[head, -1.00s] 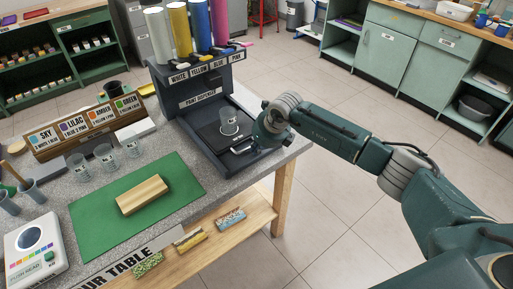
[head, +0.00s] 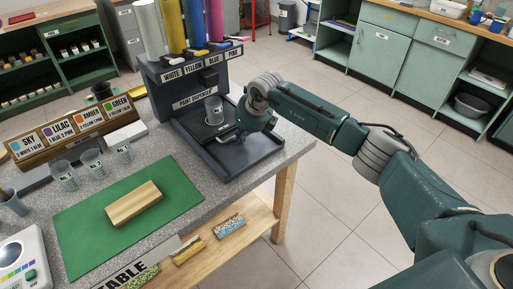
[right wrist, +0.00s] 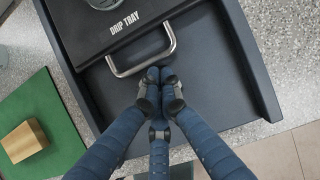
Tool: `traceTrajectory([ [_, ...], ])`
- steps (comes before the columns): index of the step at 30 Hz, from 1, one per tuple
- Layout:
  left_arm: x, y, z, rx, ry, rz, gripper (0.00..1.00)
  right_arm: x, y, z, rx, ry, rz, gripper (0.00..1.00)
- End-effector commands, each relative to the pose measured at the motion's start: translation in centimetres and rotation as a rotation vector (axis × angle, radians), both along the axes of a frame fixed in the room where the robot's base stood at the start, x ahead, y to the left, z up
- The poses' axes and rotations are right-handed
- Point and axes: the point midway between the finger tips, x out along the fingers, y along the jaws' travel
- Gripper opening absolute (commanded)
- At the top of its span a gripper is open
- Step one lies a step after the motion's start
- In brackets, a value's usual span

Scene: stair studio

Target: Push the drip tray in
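The dark drip tray (head: 207,131) lies in the base of the paint dispenser (head: 194,101), with a clear cup (head: 214,111) on it. In the right wrist view the drip tray (right wrist: 97,42) shows its label and a metal handle (right wrist: 146,67). A bare strip of the base lies in front of the tray. My right gripper (head: 241,136) is low over the base at the tray's front. In the right wrist view its fingers (right wrist: 160,78) are together and empty, with tips at the handle; contact is hard to tell. My left gripper is out of view.
The grey table (head: 155,152) holds a green mat (head: 85,225) with a wooden block (head: 134,203), several clear cups (head: 92,163) and a colour recipe rack (head: 75,133). The dispenser base has raised side walls (right wrist: 263,80). Open floor lies right of the table.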

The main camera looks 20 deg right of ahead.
Motion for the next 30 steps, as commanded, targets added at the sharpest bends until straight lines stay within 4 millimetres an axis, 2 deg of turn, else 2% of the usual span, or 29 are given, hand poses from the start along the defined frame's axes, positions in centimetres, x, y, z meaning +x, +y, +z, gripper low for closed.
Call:
traceTrajectory([
  [5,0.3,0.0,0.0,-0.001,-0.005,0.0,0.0,-0.4,-0.4,1.5,0.001,-0.007,-0.001,0.0],
  [15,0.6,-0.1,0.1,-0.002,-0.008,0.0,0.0,-3.4,-1.5,7.8,0.0,-0.007,0.001,0.0],
  [19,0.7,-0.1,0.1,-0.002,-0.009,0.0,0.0,-4.3,-1.7,9.6,0.001,-0.006,0.0,0.0],
  [24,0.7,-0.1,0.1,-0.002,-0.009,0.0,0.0,-5.0,-1.9,10.7,0.001,-0.003,0.001,0.0],
  [30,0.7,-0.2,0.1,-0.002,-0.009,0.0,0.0,-5.0,-1.9,10.9,0.001,-0.003,0.0,0.0],
])
